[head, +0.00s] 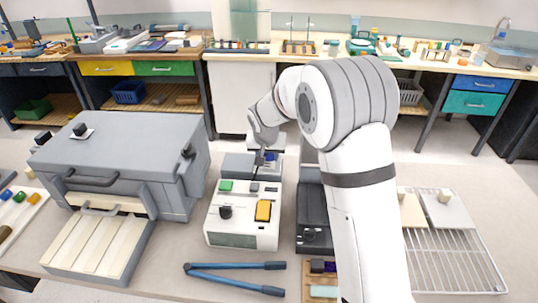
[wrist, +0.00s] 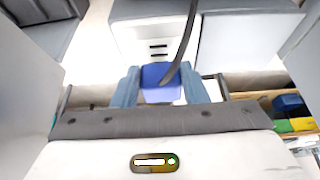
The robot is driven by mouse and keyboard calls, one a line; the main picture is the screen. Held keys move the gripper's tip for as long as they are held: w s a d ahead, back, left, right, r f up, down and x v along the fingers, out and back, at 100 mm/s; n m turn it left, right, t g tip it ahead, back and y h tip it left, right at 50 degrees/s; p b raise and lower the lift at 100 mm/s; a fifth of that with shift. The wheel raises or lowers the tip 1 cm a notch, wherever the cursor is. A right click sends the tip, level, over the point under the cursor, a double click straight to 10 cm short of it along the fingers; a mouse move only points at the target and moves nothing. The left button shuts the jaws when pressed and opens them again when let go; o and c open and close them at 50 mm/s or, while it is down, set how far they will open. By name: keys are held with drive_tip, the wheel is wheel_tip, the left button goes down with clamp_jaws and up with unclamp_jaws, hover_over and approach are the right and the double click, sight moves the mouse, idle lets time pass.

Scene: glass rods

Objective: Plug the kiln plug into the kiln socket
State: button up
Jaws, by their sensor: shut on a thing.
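My gripper (wrist: 158,88) is shut on the blue kiln plug (wrist: 157,74), which sits between its two blue-grey fingers. A dark cable (wrist: 190,32) runs up from the plug across the wrist view. In the head view my gripper (head: 264,157) is behind the white control box (head: 240,238), low and small, and the plug is hard to make out there. A white face with several dark slots (wrist: 158,48) shows beyond the plug in the wrist view. I cannot tell whether this is the kiln socket. No contact between plug and slots is visible.
The large grey kiln (head: 118,150) stands left of the control box. Blue-handled tongs (head: 235,277) lie in front, and a black device (head: 313,215) stands right of the box. A wire rack (head: 455,250) is at the right. My arm hides part of the bench.

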drive_tip(key=shift+s, duration=0.25)
drive_tip(key=shift+s, duration=0.45)
drive_tip(key=shift+b, duration=0.7)
idle(1.0)
drive_tip(key=shift+f+b, duration=0.6)
drive_tip(key=o, duration=1.3)
drive_tip(key=shift+c, duration=0.2)
drive_tip(key=b+v, duration=0.1)
drive_tip(key=v, duration=0.6)
drive_tip(key=shift+r, duration=0.4)
